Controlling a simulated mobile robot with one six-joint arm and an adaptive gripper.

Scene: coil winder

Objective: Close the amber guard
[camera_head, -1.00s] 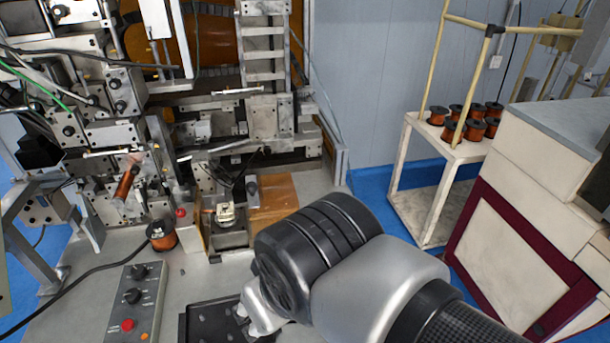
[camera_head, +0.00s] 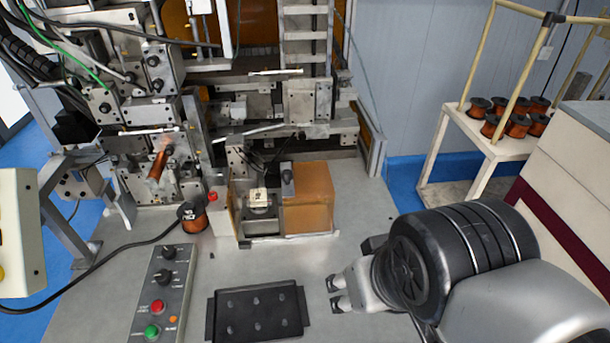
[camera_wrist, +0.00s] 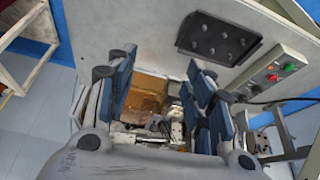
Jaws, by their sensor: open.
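The amber guard (camera_head: 308,197) is a box-like amber panel on the machine table, right of a small fixture holding a white part (camera_head: 259,199). A dark upright knob or handle (camera_head: 287,178) stands at its upper left edge. The guard sits beside the white part, not over it. My gripper (camera_head: 335,294) is open and empty, in front of and to the right of the guard, apart from it. In the wrist view the amber guard (camera_wrist: 147,94) shows beyond and between the spread blue-padded fingers, partly hidden by my gripper (camera_wrist: 160,72).
A black tray (camera_head: 257,314) lies left of my gripper. A control box with buttons (camera_head: 163,294) and a copper spool (camera_head: 192,216) stand further left. The winder frame rises behind the guard. The table between gripper and guard is clear.

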